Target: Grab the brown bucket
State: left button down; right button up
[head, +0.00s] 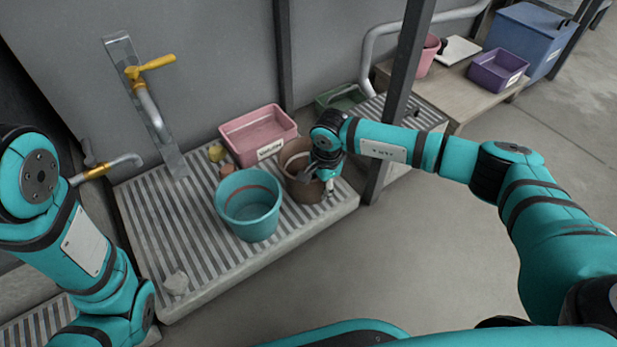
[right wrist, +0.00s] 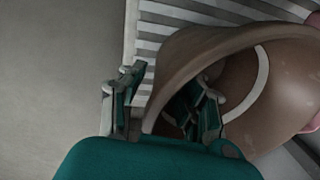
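The brown bucket (head: 298,190) stands on the striped slatted platform, to the right of a teal bucket (head: 249,205). It fills much of the right wrist view (right wrist: 292,80), with its rim and a pale band inside. My right gripper (head: 320,181) is over the bucket's right side. In the right wrist view its fingers (right wrist: 165,98) are apart, one outside the wall and one inside the mouth, with the rim between them. A gap shows between the outer finger and the wall. My left arm is at the left edge; its gripper is out of view.
A pink labelled basin (head: 259,143) sits just behind the buckets. Yellow-handled taps (head: 150,66) are on the wall at left. A dark post (head: 402,75) stands close behind my right forearm. A bench (head: 462,82) at back right holds a purple basin (head: 498,71). The floor in front is clear.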

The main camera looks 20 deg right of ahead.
grip_shut()
jog(key=shift+r, duration=0.15)
